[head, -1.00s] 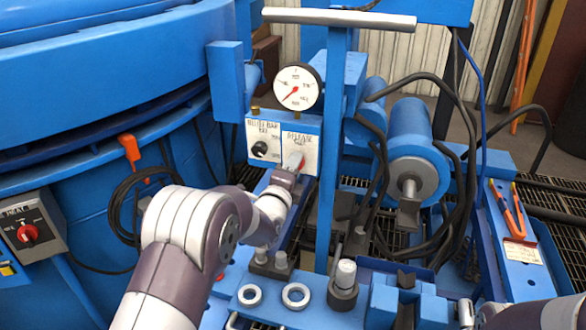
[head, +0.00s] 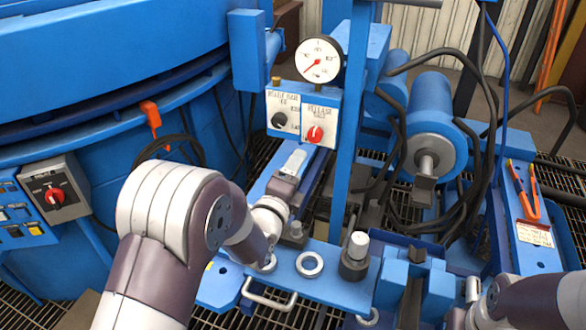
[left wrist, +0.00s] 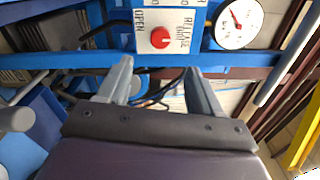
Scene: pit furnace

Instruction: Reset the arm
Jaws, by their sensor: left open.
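My left gripper (head: 294,162) is in front of the control panel, below the red release knob (head: 315,134) and apart from it. In the left wrist view my left gripper (left wrist: 158,82) has its two fingers spread with nothing between them. The release knob (left wrist: 160,38) shows beyond the fingers, on its white label. My right arm (head: 520,302) comes in at the lower right; its gripper cannot be made out clearly.
A pressure gauge (head: 319,60) sits above the panel, with a black knob (head: 279,120) at left. A blue upright post (head: 350,140) stands just right of the panel. Pliers with orange handles (head: 528,192) lie on a blue rail at right. The round furnace (head: 110,70) fills the left.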

